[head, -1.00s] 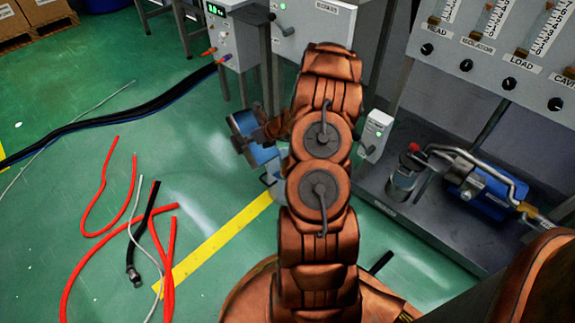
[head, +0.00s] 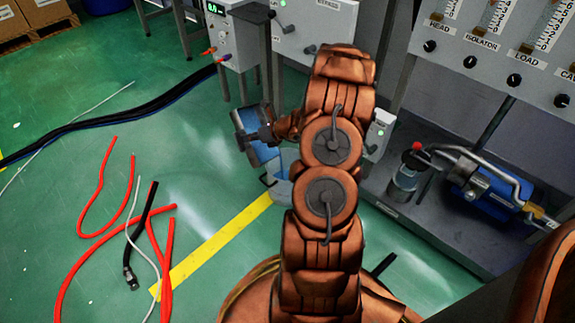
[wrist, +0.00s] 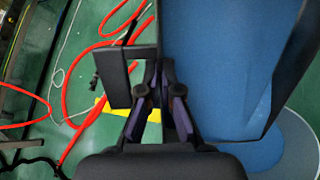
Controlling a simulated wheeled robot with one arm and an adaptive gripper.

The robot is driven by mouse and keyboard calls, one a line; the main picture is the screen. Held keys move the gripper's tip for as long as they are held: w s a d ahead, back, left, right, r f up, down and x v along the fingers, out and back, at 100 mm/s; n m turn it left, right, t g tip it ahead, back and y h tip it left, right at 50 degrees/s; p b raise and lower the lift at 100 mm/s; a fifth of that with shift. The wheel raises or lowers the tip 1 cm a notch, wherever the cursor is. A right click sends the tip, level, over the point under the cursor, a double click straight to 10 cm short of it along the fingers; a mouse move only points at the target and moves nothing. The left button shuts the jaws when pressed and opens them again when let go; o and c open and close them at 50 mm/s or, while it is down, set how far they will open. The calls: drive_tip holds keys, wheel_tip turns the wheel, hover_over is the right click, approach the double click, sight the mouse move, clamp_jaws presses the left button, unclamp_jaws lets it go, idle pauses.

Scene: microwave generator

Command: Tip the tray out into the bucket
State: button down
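My gripper (wrist: 160,112) is shut on the dark handle at the side of the tray. The tray (wrist: 215,60) has a blue inner face and a dark rim, and fills much of the right of the wrist view. In the head view the tray (head: 247,122) is held steeply tilted, left of my arm. The bucket (head: 279,189), pale blue with a wire handle, stands on the floor below and slightly right of it, partly hidden by my arm. In the wrist view the bucket (wrist: 298,145) shows partly behind the tray's lower end. I cannot tell whether anything is in the tray.
Red hoses (head: 98,190) and a black cable (head: 140,235) lie on the green floor at left. A grey bench with a blue pump (head: 485,190) and a jar (head: 405,175) stands at right. A grey cabinet (head: 232,40) is behind the tray.

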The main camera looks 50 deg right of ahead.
drive_tip(key=shift+s+d+r, duration=0.1)
drive_tip(key=shift+s+r, duration=0.05)
drive_tip(key=shift+r, duration=0.05)
drive_tip(key=shift+s+d+r+t+y+p, duration=0.4)
drive_tip(key=shift+s+r+t+p, duration=0.15)
drive_tip(key=shift+s+t, duration=0.2)
idle(0.4)
drive_tip(key=shift+s+d+r+t+y+p, duration=0.3)
drive_tip(key=shift+s+d+t+p, duration=0.1)
drive_tip(key=shift+s+t+p, duration=0.15)
drive_tip(key=shift+s+d+r+t+y+p, duration=0.2)
drive_tip(key=shift+s+d+r+t+p, duration=0.15)
drive_tip(key=shift+s, duration=0.3)
idle(0.4)
drive_tip(key=shift+s+d+r+t+p, duration=0.1)
drive_tip(key=shift+s+d+t+p, duration=0.2)
drive_tip(key=shift+s, duration=0.25)
drive_tip(key=shift+s+d+t+p, duration=0.15)
drive_tip(key=shift+s+d+p, duration=0.15)
drive_tip(key=shift+s, duration=0.25)
drive_tip(key=shift+s+d+y, duration=0.1)
drive_tip(key=shift+s+y, duration=0.2)
drive_tip(key=shift+s, duration=0.05)
drive_tip(key=shift+s+d+r+t+y, duration=0.1)
drive_tip(key=shift+s+d+t+y, duration=0.25)
drive_tip(key=shift+s+t, duration=0.2)
drive_tip(key=shift+s+d+t+y, duration=0.25)
drive_tip(key=shift+s+d+t, duration=0.1)
drive_tip(key=shift+s+t, duration=0.15)
idle(0.4)
